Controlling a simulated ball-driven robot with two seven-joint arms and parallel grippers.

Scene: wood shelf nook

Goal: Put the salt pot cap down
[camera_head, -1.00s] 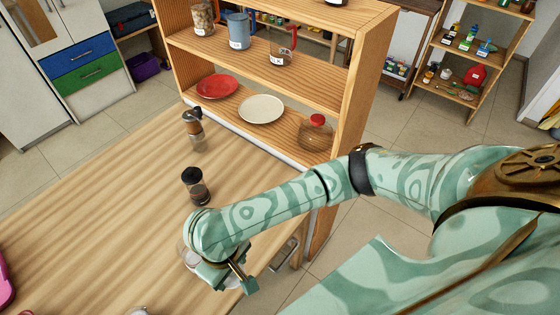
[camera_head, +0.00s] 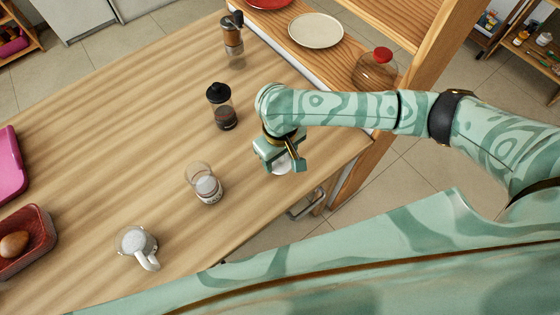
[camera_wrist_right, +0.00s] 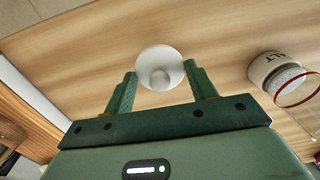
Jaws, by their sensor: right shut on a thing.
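My right gripper (camera_head: 280,160) is over the right edge of the wooden table, shut on the white round salt pot cap (camera_head: 283,163). In the right wrist view the cap (camera_wrist_right: 160,66) shows as a white disc with a knob, between the two fingers (camera_wrist_right: 160,88). The gap between cap and tabletop is hard to judge. My left gripper is out of view.
The shelf holds a white plate (camera_head: 316,30) and a red-lidded jar (camera_head: 376,68).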

